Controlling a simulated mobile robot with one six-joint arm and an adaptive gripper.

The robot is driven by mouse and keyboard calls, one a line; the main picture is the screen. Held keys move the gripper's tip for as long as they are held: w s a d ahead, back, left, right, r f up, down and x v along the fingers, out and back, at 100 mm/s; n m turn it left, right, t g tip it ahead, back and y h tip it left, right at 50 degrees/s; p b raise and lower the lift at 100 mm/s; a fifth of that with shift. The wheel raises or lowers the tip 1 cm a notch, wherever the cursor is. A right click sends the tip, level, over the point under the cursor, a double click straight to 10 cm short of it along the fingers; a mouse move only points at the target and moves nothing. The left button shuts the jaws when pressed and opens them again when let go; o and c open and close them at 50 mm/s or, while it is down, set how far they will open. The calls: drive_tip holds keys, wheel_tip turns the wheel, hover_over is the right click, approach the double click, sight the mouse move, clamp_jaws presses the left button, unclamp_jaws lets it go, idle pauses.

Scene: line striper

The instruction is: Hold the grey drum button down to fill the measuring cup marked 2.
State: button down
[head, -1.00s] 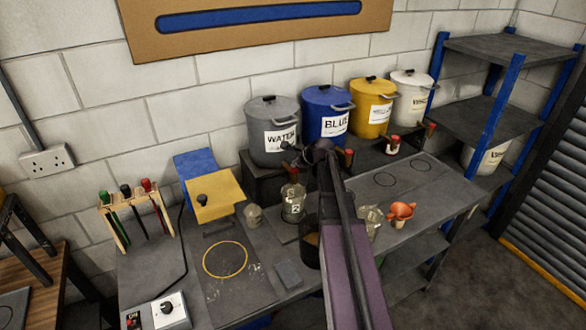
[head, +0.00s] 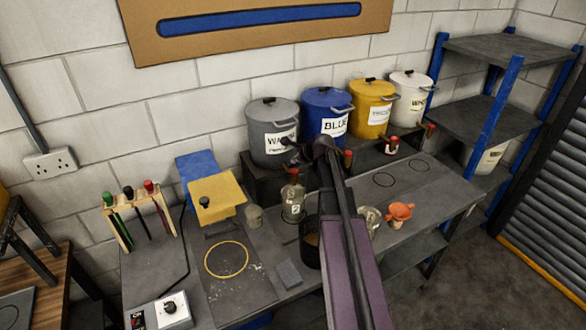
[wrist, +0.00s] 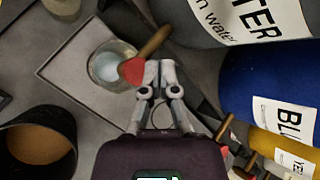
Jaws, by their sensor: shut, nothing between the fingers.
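The grey drum (head: 272,125), labelled WATER, stands on a dark raised shelf at the back of the bench. Its red button (wrist: 133,71) sits at the end of a brass-coloured tap (wrist: 153,43). The clear measuring cup marked 2 (head: 293,208) stands below the tap. From above in the wrist view, the cup (wrist: 108,66) shows something pale inside; the level cannot be told. My gripper (wrist: 156,68) is shut and empty, its fingertips right beside the red button. Whether they press it cannot be told.
Blue (head: 327,112), yellow (head: 371,108) and white (head: 411,98) drums stand to the right. A dark pot (head: 310,246) with brown contents stands in front of the cup.

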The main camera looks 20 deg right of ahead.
sight(295, 170)
drive_tip(key=shift+r+p, duration=1.4)
drive_tip(key=shift+r, duration=0.25)
drive_tip(key=shift+f, duration=0.1)
drive_tip(key=s+a+f+n+g+h+b, duration=0.1)
drive_tip(key=s+a+f+n+g+b, duration=0.3)
drive_tip(key=s+a+f+n+b, duration=0.3)
drive_tip(key=s+a+f+n+g+h+b, duration=0.1)
drive_tip(key=s+a+f+n+g+b, duration=0.4)
drive_tip(key=s+a+f+n, duration=0.7)
drive_tip(key=s+a+n+b, duration=0.2)
drive_tip(key=s+a+n, duration=0.2)
drive_tip(key=s+n, duration=0.1)
drive_tip(key=shift+s+a+f, duration=0.35)
drive_tip(key=shift+s+f, duration=0.05)
drive_tip(key=shift+s, duration=0.4)
